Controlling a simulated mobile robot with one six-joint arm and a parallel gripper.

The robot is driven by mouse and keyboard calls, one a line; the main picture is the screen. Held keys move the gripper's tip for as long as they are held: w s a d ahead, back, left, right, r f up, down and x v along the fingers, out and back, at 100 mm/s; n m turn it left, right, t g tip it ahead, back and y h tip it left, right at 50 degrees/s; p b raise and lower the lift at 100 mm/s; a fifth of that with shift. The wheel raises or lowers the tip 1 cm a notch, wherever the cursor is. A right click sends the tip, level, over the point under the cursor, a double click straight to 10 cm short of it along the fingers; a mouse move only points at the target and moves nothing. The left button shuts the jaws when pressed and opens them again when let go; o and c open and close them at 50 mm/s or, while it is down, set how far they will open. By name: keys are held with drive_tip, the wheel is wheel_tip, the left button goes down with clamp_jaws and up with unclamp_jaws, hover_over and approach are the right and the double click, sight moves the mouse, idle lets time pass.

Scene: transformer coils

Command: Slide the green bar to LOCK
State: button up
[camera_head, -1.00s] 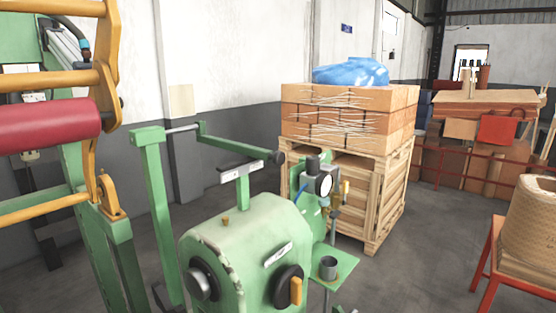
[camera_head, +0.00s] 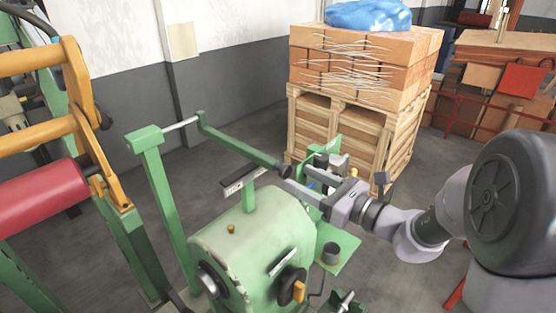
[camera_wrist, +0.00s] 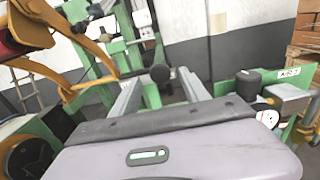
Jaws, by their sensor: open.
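The green bar (camera_head: 238,142) slants from an upright green post down to a black knob (camera_head: 284,171) at its near end. My gripper (camera_head: 287,182) reaches in from the right, its fingertips at the knob end. In the wrist view the gripper (camera_wrist: 158,80) is open, with a finger on either side of the round black knob (camera_wrist: 160,73). I cannot tell whether either finger touches it. A labelled plate (camera_head: 233,188) stands on the green machine (camera_head: 245,240) below the bar. Its lettering is too small to read. My arm hides part of the gauge area.
A wooden crate (camera_head: 405,150) with bricks (camera_head: 345,68) stands behind the bar. A frame with yellow arms and a red roll (camera_head: 45,190) stands at the left. A green shelf (camera_head: 345,240) with a grey cup (camera_head: 331,253) is below my wrist.

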sight(276, 162)
drive_tip(key=x, duration=0.8)
drive_tip(key=shift+w+a, duration=0.25)
drive_tip(key=shift+a, duration=0.05)
clamp_jaws()
idle(0.9)
